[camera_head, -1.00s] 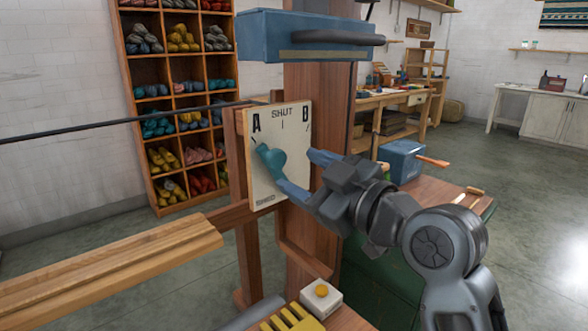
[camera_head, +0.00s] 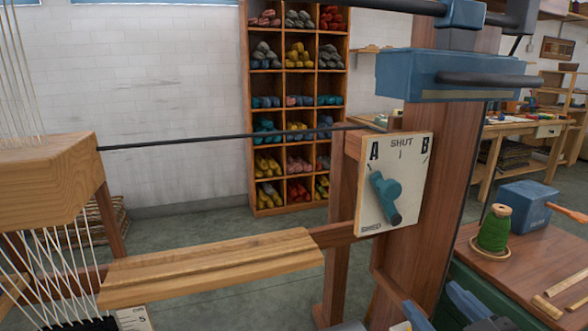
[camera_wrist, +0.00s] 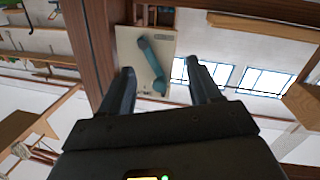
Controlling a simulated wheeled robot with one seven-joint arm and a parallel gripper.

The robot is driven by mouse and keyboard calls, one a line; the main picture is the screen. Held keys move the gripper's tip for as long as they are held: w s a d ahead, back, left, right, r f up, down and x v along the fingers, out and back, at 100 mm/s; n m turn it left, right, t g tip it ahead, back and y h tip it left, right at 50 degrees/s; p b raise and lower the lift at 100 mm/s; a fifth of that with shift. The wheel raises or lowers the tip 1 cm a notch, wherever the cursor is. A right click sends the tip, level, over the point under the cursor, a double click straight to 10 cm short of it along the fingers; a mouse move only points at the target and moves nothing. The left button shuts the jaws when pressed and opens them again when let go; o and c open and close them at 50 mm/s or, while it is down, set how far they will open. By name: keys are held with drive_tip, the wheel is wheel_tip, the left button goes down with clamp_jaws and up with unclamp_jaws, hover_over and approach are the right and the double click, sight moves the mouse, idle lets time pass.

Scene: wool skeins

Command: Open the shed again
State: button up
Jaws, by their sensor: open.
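A cream board (camera_head: 411,170) marked A, SHUT and B along its top and SHED at its bottom left is fixed to a wooden post. A teal lever (camera_head: 388,189) on it is tilted, one end up-left toward A, its darker end down-right. My gripper (camera_head: 442,306) is open and empty at the bottom of the head view, below and right of the board, apart from the lever. In the wrist view, the lever (camera_wrist: 152,64) and board (camera_wrist: 127,45) appear beyond and between the open fingertips (camera_wrist: 159,75).
A wooden beam (camera_head: 210,265) and loom threads (camera_head: 55,265) stand at left. A bench (camera_head: 520,265) at right holds a green spool (camera_head: 494,230) and a blue box (camera_head: 524,205). A blue housing (camera_head: 450,75) juts out above the board. Yarn shelves (camera_head: 297,105) stand behind.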

drive_tip(key=s+f+m+h+p, duration=0.1)
drive_tip(key=s+f+m+h, duration=0.15)
drive_tip(key=s+f, duration=0.45)
drive_tip(key=s+d+r+m+g+p, duration=0.1)
drive_tip(key=s+r+m+g+p, duration=0.1)
drive_tip(key=s, duration=2.5)
drive_tip(key=shift+d+r+p, duration=0.15)
drive_tip(key=shift+d+p, duration=0.2)
drive_tip(key=shift+p, duration=0.1)
